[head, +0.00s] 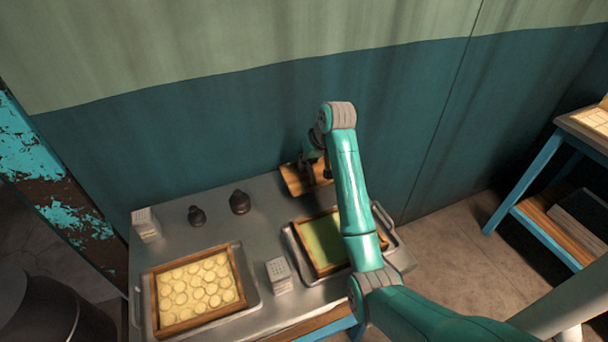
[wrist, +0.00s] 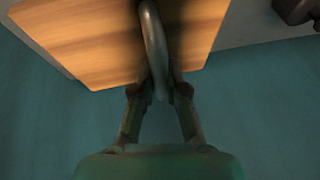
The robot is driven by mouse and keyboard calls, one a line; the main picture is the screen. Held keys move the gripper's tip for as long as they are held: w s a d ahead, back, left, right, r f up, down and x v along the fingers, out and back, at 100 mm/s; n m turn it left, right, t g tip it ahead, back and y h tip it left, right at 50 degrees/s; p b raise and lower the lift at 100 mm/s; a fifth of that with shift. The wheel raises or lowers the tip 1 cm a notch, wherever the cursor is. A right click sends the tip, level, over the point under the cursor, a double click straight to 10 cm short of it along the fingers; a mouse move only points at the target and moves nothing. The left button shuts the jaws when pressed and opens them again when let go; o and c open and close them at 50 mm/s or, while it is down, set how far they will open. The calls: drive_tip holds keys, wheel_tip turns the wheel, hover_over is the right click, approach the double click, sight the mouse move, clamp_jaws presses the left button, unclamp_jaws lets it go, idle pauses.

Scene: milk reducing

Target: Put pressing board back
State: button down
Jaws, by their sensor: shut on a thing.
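The pressing board (head: 294,181) is a flat wooden board at the back of the metal table, near the teal wall. In the wrist view the wooden board (wrist: 85,40) fills the upper part, with a curved metal handle (wrist: 152,45) across it. My gripper (wrist: 160,90) is shut on this handle; both fingers close around it. In the head view my gripper (head: 318,172) is over the board, partly hidden by my own arm. I cannot tell whether the board touches the table.
A wooden frame with green content (head: 322,240) sits in a metal tray, partly behind my arm. A frame of round pale pieces (head: 195,288) is at front left. Two dark weights (head: 239,202) and white boxes (head: 279,275) stand on the table (head: 180,236). A shelf (head: 548,214) is at right.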

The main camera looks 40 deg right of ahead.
sight(307, 172)
drive_tip(key=shift+f, duration=2.2)
drive_tip(key=c, duration=1.2)
unclamp_jaws()
drive_tip(key=shift+f, duration=0.15)
